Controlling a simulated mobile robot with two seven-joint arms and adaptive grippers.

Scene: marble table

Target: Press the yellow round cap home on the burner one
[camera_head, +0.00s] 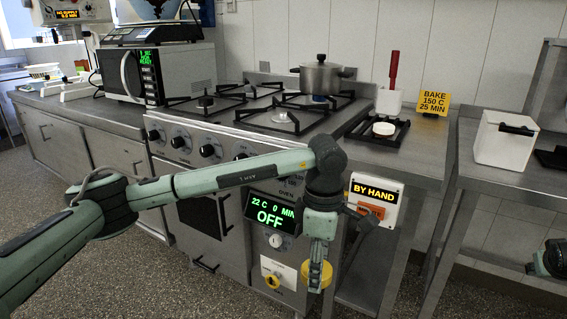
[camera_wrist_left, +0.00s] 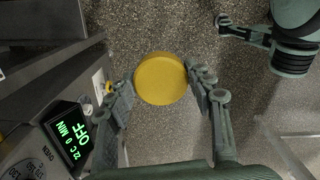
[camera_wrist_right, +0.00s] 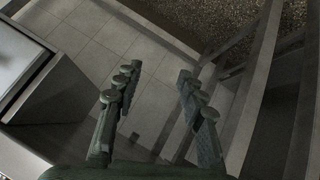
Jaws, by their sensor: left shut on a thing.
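My left gripper (camera_head: 318,262) hangs in front of the oven's front, well below the cooktop, shut on a yellow round cap (camera_head: 318,278). In the left wrist view the cap (camera_wrist_left: 160,78) sits between the two fingers of the left gripper (camera_wrist_left: 165,82), flat face toward the camera. The stove (camera_head: 262,116) has several burners under black grates; which one is burner one I cannot tell. The front right burner (camera_head: 283,118) and front left burner (camera_head: 206,101) have no pot on them. My right gripper (camera_wrist_right: 158,72) is open and empty in the right wrist view.
A steel pot (camera_head: 320,77) stands on the back right burner. Right of the stove are a black stand with a white round piece (camera_head: 383,128), a red-handled tool (camera_head: 393,70), a yellow bake sign (camera_head: 434,103) and a white box (camera_head: 506,139). A "BY HAND" panel (camera_head: 374,202) is beside my left wrist.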

